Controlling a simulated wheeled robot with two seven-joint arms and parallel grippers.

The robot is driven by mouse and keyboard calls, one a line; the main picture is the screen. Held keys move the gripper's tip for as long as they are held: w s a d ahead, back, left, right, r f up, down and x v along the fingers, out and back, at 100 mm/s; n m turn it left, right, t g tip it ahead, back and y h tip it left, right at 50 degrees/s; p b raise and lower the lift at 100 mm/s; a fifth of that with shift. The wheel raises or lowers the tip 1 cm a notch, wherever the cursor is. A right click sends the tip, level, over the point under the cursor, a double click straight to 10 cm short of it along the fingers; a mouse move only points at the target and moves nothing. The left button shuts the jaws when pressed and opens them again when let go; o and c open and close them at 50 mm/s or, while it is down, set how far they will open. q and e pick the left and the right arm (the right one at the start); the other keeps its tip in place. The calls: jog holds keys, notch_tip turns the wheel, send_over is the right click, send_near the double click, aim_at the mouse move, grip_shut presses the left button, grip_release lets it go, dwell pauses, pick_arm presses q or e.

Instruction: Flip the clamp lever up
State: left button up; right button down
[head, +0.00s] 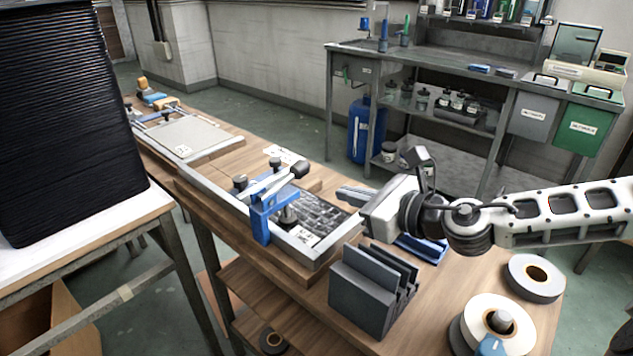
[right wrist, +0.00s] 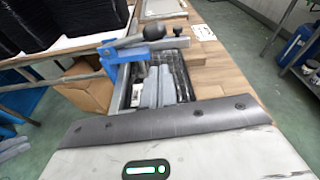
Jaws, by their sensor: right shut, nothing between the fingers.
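The blue clamp (head: 262,220) is fixed on the near edge of the grey-framed tray (head: 313,262). Its pale lever (head: 272,184) slants slightly upward to the right and ends in a black knob (head: 299,169). The right wrist view shows the clamp (right wrist: 124,52) and knob (right wrist: 154,31) beyond my fingers. My right gripper (head: 343,193) is shut and empty, above the tray's dark panel and to the right of the clamp, apart from the knob. Its fingers also show in the right wrist view (right wrist: 156,80). My left gripper is not in view.
A dark slotted block (head: 364,303) stands on the wooden bench in front of my right gripper. Tape rolls (head: 496,325) lie at the right front. Another tray (head: 182,142) lies farther along the bench. A black stack (head: 70,120) stands on the left table.

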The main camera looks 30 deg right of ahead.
aim_at(284, 182)
jog(key=p+x, duration=0.2)
jog(key=x, duration=0.5)
jog(key=shift+w+a+p, duration=0.1)
jog(key=shift+w+p, duration=0.15)
jog(key=shift+p, duration=0.1)
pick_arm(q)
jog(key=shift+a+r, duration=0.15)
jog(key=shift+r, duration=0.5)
pick_arm(e)
jog(key=shift+w+a+f, duration=0.1)
jog(key=shift+w+a, duration=0.05)
jog(key=shift+w, duration=0.2)
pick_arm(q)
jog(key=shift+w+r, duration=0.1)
pick_arm(e)
jog(key=shift+r+p, duration=0.25)
jog(key=shift+p, duration=0.15)
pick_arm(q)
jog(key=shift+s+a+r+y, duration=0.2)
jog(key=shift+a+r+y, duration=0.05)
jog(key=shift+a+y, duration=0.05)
pick_arm(e)
jog(key=shift+r+n, duration=0.1)
jog(key=shift+n, duration=0.2)
